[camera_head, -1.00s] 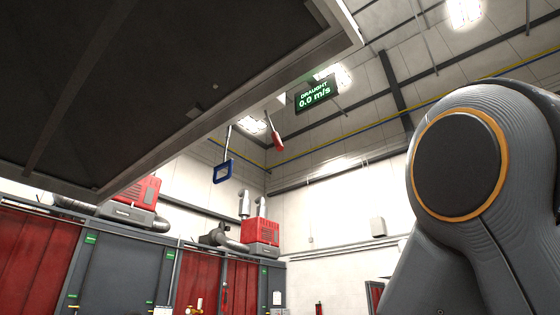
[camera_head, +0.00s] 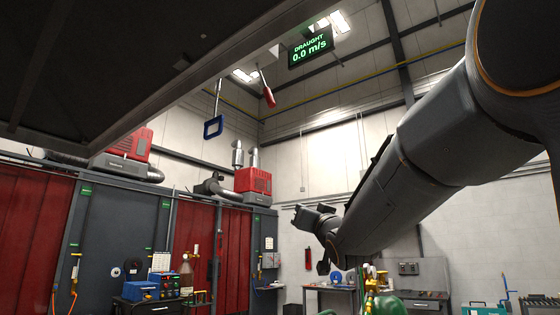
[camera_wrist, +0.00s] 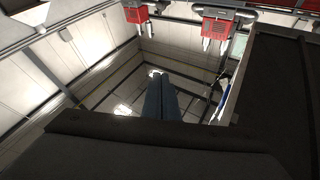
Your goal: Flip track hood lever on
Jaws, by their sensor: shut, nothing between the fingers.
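A red-handled lever (camera_head: 267,92) hangs below the edge of a large dark hood (camera_head: 110,75) in the head view. A blue loop handle (camera_head: 213,127) hangs on a rod to its left. A lit sign (camera_head: 311,48) beside the hood reads "DRAUGHT 0.0 m/s". My gripper (camera_head: 297,211) is at the end of my arm, lower in the picture than both handles and apart from them. In the wrist view its two fingers (camera_wrist: 160,82) are together and empty. A bit of blue (camera_wrist: 223,104) shows beside the hood's edge there; the red lever is not clear in that view.
Grey and red curtained booths (camera_head: 120,235) line the left, with red blower units (camera_head: 253,180) on top. A cart with blue boxes (camera_head: 150,288) stands before them. A workbench (camera_head: 415,300) is at lower right. Open air lies between my gripper and the handles.

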